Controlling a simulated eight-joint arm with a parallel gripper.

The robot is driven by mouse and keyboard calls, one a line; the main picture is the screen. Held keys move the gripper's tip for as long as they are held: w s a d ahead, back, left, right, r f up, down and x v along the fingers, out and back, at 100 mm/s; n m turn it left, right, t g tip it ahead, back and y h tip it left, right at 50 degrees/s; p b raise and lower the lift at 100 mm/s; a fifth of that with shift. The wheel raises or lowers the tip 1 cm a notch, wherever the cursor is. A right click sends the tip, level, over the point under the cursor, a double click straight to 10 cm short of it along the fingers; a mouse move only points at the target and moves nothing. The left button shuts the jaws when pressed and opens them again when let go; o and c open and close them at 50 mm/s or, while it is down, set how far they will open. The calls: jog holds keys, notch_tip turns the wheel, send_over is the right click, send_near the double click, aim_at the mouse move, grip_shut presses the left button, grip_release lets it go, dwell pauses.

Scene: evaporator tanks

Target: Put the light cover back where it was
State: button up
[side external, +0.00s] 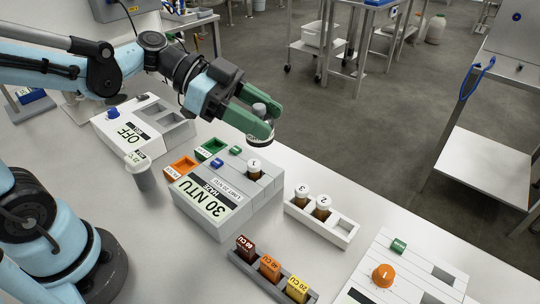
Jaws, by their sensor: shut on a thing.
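My gripper (262,122) has green fingers and is shut on the light cover (261,112), a grey knobbed piece with a dark, pale-marked lower edge. It holds the cover in the air, above and behind the turbidity meter (203,208), whose display reads 30 NTU. The fingers hide part of the cover. Vial 1 (254,168), with a white cap and brown glass, stands upright in the meter's well with its top uncovered. The cover looks apart from the vial, but the exact gap is hard to judge.
A white rack (341,230) holds vials 3 and 2. A grey rack (243,262) holds CU standards.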

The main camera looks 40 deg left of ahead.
jog(key=w+a+r+n+t+y, duration=0.3)
jog(key=a+r+n+t+y, duration=0.15)
jog(key=a, duration=0.25)
jog(key=w+a+r+n+t+y, duration=0.3)
jog(key=a+r+n, duration=0.1)
jog(key=a+n, duration=0.15)
notch_tip(320, 180, down, 6)
jog(key=s+a+n+y, duration=0.1)
jog(key=s+n+y, duration=0.1)
jog(key=n+y, duration=0.1)
jog(key=shift+s+f+y, duration=0.15)
jog(key=shift+f+y, duration=0.05)
jog(key=shift+y, duration=0.45)
jog(key=shift+a, duration=0.1)
